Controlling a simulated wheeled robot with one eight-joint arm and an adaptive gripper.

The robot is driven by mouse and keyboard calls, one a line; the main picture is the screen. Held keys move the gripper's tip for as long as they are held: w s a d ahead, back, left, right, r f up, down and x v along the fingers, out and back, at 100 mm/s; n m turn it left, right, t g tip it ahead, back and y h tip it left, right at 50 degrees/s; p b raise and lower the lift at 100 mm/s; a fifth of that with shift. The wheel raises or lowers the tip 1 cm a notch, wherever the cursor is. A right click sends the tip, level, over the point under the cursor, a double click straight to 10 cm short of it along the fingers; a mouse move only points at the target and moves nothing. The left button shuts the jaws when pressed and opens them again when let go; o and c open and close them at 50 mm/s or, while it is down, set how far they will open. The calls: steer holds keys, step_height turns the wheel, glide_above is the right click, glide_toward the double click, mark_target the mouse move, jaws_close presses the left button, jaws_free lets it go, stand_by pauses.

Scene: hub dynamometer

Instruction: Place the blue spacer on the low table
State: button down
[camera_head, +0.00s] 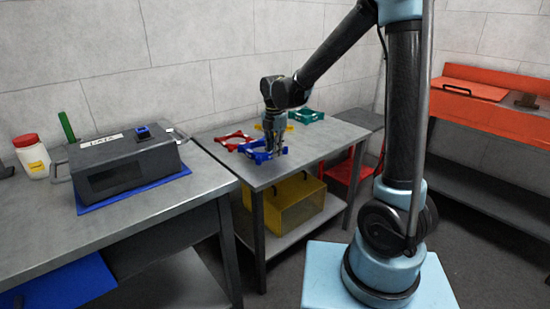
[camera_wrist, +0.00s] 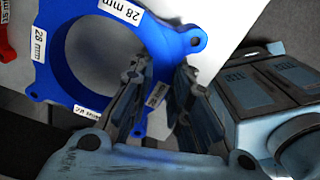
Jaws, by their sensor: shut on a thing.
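The blue spacer (camera_head: 258,156) is a ring with corner lugs and "28 mm" labels. It fills the upper left of the wrist view (camera_wrist: 55,75). My gripper (camera_head: 271,150) points down at the spacer; its fingers (camera_wrist: 160,75) are shut on the ring's rim. The spacer is at the grey metal table (camera_head: 315,146) in the middle; I cannot tell whether it touches the top. A smaller, lower grey table (camera_head: 365,118) stands behind it to the right. I cannot tell for certain which one is the low table.
A red spacer (camera_head: 236,138) lies left of the blue one, a green one (camera_head: 306,116) behind right. Something yellow is partly hidden behind my gripper. A yellow bin (camera_head: 290,207) sits on the shelf below. The left bench (camera_head: 170,208) holds a dark device (camera_head: 125,165).

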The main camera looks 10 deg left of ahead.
steer(key=shift+f, duration=1.6)
steer(key=c, duration=1.5)
jaws_free()
